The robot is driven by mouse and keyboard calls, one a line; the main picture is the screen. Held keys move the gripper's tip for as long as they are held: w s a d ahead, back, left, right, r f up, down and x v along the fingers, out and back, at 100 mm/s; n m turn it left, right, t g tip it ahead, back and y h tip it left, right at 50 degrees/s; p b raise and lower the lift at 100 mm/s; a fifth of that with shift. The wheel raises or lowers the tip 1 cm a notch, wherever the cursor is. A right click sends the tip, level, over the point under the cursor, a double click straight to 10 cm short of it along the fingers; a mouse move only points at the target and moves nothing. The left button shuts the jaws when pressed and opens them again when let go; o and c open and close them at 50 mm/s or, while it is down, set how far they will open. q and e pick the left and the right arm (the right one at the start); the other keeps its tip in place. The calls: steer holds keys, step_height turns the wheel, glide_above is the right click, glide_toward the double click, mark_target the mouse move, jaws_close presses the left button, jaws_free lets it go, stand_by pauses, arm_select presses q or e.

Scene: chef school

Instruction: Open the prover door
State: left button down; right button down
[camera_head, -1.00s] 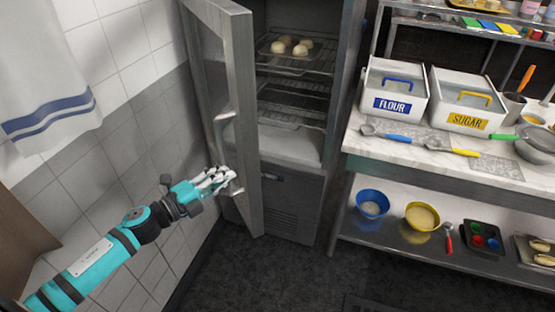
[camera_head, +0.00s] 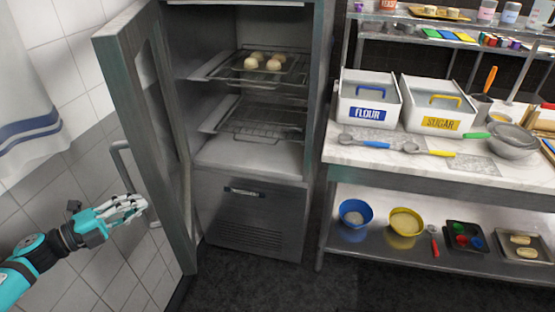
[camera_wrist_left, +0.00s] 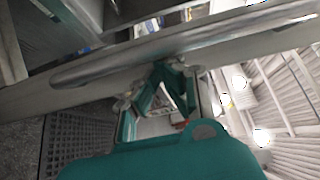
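The prover (camera_head: 252,212) is a tall grey steel cabinet. Its door (camera_head: 131,85), hinged on the left, stands wide open and shows a window and a bar handle (camera_head: 124,165). My left gripper (camera_head: 136,203) is at the lower part of the handle, on the door's outer face. In the left wrist view the handle (camera_wrist_left: 150,57) crosses above the gripper's teal fingers (camera_wrist_left: 165,88). I cannot tell whether the fingers close around it. My right gripper is out of view.
Dough balls (camera_head: 264,61) sit on a rack inside the prover. A white tiled wall (camera_head: 80,80) and a hanging towel (camera_head: 25,85) are left of the door. A counter (camera_head: 380,150) with flour and sugar bins stands right. Dark floor is clear in front.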

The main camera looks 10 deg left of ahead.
mark_target(121, 173)
arm_select(q)
steer(key=shift+r, duration=5)
